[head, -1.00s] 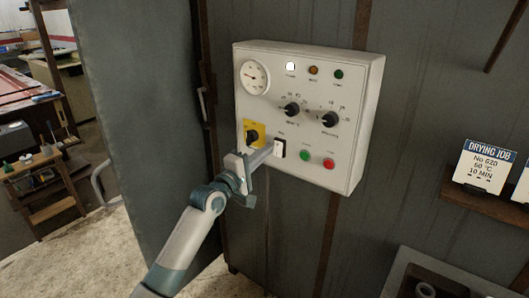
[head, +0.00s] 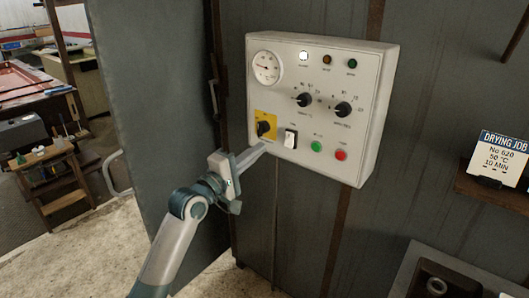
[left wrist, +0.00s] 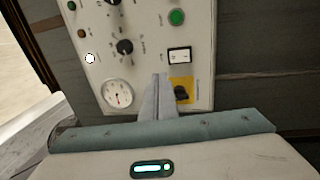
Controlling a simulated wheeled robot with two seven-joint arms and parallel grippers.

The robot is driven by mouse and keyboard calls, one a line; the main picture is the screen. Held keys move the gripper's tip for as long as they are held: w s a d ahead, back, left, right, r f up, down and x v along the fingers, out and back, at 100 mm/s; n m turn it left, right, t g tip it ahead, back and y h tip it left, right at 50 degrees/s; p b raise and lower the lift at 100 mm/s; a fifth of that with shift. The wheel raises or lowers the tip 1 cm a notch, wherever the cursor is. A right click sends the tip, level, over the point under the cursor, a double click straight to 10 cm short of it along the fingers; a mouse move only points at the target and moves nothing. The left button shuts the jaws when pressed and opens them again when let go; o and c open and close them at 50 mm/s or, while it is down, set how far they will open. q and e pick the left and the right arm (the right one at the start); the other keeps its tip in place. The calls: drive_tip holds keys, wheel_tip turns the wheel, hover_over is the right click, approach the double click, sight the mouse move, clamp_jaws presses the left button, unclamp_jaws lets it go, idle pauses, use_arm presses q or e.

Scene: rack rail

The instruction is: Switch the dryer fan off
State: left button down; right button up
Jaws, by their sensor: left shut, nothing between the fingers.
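A white control panel (head: 375,110) is mounted on the grey dryer wall. Its rocker switch (head: 290,138), white in a black frame, sits low, between a yellow-plated rotary switch (head: 266,125) and a green button (head: 316,146). Its small label is hard to read. My left gripper (head: 262,149) is shut and empty, its tips just left of and below the rocker, seemingly apart from it. In the left wrist view the closed fingers (left wrist: 161,82) point at the panel beside the rocker (left wrist: 179,55) and partly overlap the yellow plate (left wrist: 182,90). My right gripper is not in view.
The panel also carries a dial gauge (head: 266,68), two black knobs (head: 304,99) (head: 343,109), a red button (head: 340,155) and a lit white lamp (head: 303,56). A drying-job card (head: 497,156) stands on a shelf at right.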

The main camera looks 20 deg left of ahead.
use_arm(q)
drive_tip(key=shift+r+v, duration=0.2)
drive_tip(key=shift+v, duration=0.75)
